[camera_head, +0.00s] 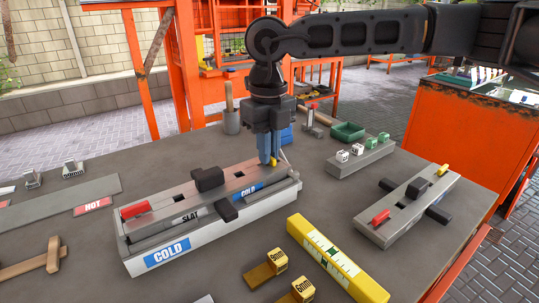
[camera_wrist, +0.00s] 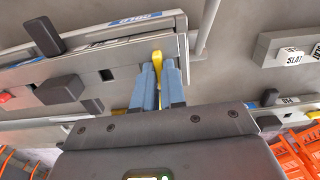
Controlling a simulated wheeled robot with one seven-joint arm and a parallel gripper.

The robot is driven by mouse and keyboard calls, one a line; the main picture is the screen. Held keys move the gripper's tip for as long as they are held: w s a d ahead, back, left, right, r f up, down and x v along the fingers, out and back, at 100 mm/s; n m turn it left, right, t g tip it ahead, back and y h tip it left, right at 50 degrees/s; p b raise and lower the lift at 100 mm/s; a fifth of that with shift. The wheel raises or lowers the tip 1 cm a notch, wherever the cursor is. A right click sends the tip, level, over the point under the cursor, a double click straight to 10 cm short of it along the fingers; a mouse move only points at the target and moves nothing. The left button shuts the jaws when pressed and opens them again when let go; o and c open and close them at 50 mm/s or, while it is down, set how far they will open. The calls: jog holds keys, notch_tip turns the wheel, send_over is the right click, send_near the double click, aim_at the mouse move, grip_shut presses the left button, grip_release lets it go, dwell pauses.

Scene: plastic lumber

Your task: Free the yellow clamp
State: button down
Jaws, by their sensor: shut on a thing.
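My gripper (camera_head: 270,160) points down at the far right end of the long white and grey COLD fixture (camera_head: 150,258). In the wrist view, its blue fingers (camera_wrist: 158,82) are shut on the yellow clamp (camera_wrist: 157,59), whose tip shows between them at the end of the grey top bar. A red clamp (camera_head: 135,210) sits at the bar's near left end. A black block (camera_head: 209,179) stands on the bar's middle. A board marked SLAT (camera_head: 185,219) lies under the bar.
A second fixture (camera_head: 408,207) at the right has its own red (camera_head: 380,218) and yellow (camera_head: 443,170) clamps. A yellow level-like bar (camera_head: 335,258) and 6mm blocks (camera_head: 277,261) lie in front. A HOT strip (camera_head: 92,206) is at left.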

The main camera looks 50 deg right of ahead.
jog(key=n+b, duration=0.1)
jog(key=n, duration=0.2)
jog(key=shift+f+n+b, duration=0.1)
jog(key=shift+n+b, duration=0.2)
jog(key=shift+b, duration=0.05)
jog(key=shift+n, duration=0.6)
jog(key=n+b, duration=0.1)
jog(key=n, duration=0.3)
jog(key=shift+n, duration=0.4)
jog(key=shift+b, duration=0.3)
